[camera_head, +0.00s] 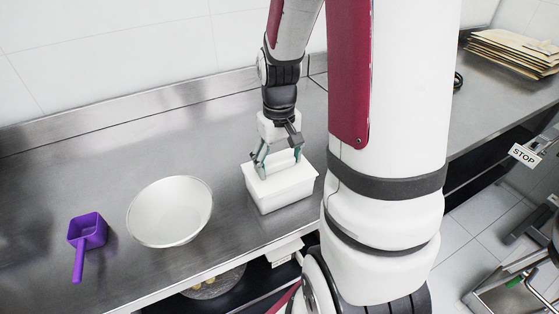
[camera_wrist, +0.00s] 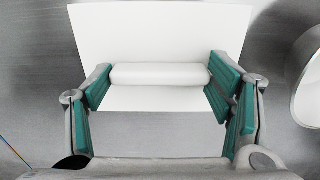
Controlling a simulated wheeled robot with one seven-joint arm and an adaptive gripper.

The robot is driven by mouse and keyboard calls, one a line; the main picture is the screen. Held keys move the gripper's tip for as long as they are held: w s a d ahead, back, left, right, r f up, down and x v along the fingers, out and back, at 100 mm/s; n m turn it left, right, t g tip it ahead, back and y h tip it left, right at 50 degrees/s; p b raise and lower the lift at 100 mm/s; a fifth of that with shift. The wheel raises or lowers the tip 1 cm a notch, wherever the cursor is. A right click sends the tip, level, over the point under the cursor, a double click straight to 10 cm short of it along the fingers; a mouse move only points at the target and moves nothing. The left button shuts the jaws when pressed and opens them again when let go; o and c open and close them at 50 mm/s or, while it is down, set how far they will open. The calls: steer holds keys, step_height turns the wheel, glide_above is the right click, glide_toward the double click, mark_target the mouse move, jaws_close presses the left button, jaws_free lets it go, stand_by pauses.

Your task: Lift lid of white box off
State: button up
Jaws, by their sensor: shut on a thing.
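The white box (camera_head: 285,197) stands on the steel counter, left of my column in the head view. Its white lid (camera_head: 270,181) lies on top and looks seated on the box. In the wrist view the lid (camera_wrist: 160,30) fills the upper middle, with a raised white handle bar (camera_wrist: 160,74) across it. My gripper (camera_head: 278,168) points down at the lid from above. In the wrist view its teal-padded fingers (camera_wrist: 160,88) stand at both ends of the handle and are shut on it. The box walls below the lid are hidden in the wrist view.
A white bowl (camera_head: 170,211) stands on the counter left of the box, and a purple scoop (camera_head: 86,236) lies farther left. The counter (camera_head: 120,160) behind them is clear. A stack of folders (camera_head: 513,52) lies at the far right.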

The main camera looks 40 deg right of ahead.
steer(key=shift+r+p, duration=0.6)
steer(key=shift+r, duration=0.45)
steer(key=shift+r+p, duration=1.35)
steer(key=shift+r, duration=0.65)
steer(key=shift+s, duration=0.1)
